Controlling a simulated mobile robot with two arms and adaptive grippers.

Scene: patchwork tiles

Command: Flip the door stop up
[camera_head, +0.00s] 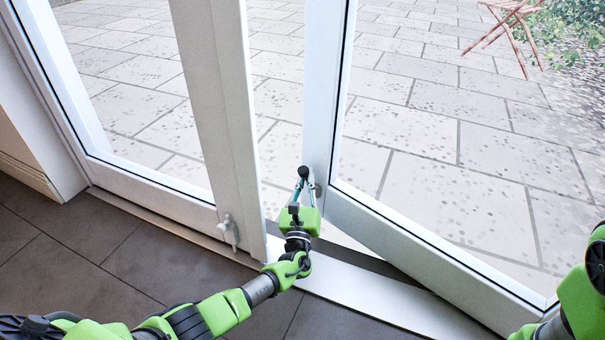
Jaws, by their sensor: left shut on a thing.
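The door stop (318,189) is a small metallic fitting low on the inner edge of the open right door (390,242). My left gripper (305,180) reaches up to it from below and is shut on it. The fingers hide most of the stop, so its exact angle is hard to tell. A dark rounded tip shows at the end of the fingers. My right gripper is out of the picture; only green and black parts of that arm show at the right edge.
The left glazed door (225,130) stands beside the gap and carries a similar small white fitting (229,230) low down. A pale threshold (370,296) runs below the doors. Dark floor tiles (75,250) lie inside, pale paving (440,120) outside.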

